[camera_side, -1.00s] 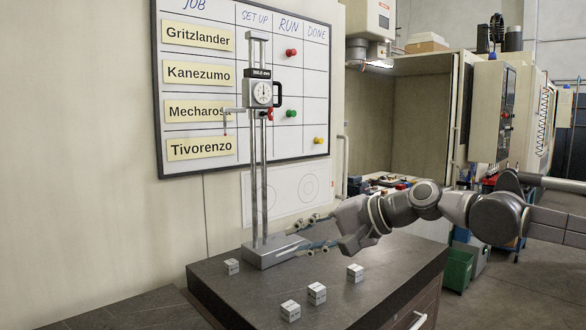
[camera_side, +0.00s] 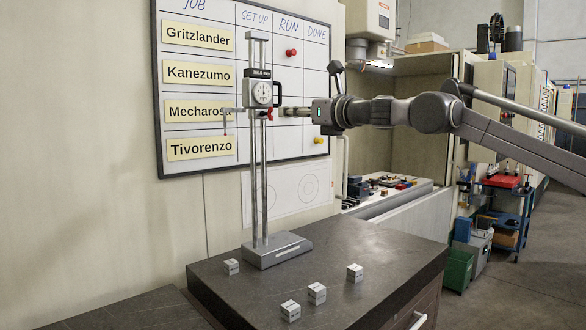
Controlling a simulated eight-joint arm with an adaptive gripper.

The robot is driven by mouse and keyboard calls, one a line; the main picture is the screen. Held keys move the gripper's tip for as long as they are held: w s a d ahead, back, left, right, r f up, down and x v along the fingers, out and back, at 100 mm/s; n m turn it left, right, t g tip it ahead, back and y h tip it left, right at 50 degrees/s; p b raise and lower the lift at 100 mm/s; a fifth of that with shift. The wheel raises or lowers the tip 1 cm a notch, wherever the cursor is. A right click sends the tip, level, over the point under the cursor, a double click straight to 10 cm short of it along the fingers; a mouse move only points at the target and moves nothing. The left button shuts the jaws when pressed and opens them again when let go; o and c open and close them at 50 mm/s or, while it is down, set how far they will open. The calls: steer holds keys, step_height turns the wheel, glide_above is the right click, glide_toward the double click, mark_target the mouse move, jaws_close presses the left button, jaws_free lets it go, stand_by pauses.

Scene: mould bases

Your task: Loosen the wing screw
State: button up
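A height gauge stands upright on its grey base (camera_side: 276,250) on the dark bench top. Its measuring head has a round dial (camera_side: 263,93), a small digital counter above it and a black handle at its right. A small red wing screw (camera_side: 270,115) sits at the lower right of the head. My gripper (camera_side: 284,112) comes in level from the right, with its fingertips close beside the wing screw. The fingers are seen end-on and small, so I cannot tell whether they touch the screw or how wide they stand apart.
Several small marked cubes (camera_side: 317,293) lie on the bench top (camera_side: 235,295) in front of the gauge. A whiteboard (camera_side: 244,168) with name cards and coloured magnets hangs behind it.

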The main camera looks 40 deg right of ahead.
mark_target(267, 114)
steer(key=w, duration=0.7)
steer(key=shift+w, duration=0.15)
jaws_close()
